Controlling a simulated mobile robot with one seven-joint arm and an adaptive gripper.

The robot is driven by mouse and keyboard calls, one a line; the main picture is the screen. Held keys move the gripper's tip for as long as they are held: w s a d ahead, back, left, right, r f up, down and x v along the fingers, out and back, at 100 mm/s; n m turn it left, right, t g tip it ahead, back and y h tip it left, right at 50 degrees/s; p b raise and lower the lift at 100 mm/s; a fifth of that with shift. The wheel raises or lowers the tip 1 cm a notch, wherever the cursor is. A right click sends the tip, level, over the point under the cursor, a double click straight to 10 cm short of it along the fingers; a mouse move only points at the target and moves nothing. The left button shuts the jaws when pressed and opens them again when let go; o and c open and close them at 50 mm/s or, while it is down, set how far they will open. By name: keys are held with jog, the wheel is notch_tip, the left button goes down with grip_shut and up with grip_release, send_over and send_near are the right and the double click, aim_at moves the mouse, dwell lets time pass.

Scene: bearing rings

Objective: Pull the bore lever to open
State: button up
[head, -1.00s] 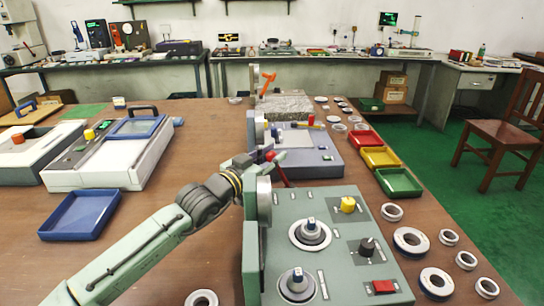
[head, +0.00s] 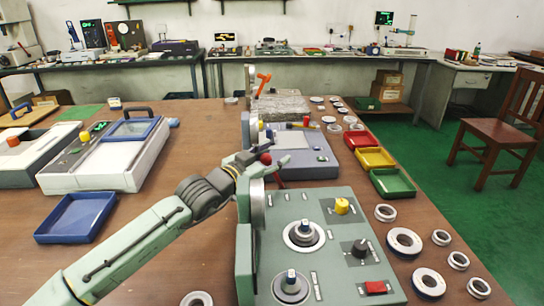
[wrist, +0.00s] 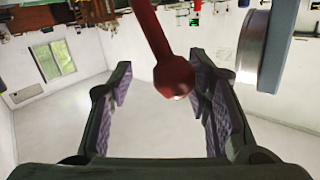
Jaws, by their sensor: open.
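The bore lever is a dark red rod with a ball end (wrist: 173,75). In the wrist view it hangs from the top edge, with its ball between my gripper's two spread fingers (wrist: 160,88) and a visible gap on each side. In the head view the red ball (head: 266,158) shows at my gripper (head: 272,153), behind the near green machine (head: 345,245). My gripper is open and holds nothing. Part of the rod is hidden by my gripper in the head view.
A grey-violet machine (head: 315,165) stands just behind my gripper. A round metal housing (wrist: 252,45) is close on the right in the wrist view. Red (head: 361,138), yellow (head: 375,157) and green (head: 393,182) trays and several rings lie at right. A blue tray (head: 75,217) lies left.

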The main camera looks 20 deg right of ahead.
jog(key=shift+r, duration=0.1)
notch_tip(320, 180, up, 10)
dwell(0.6)
dwell(0.4)
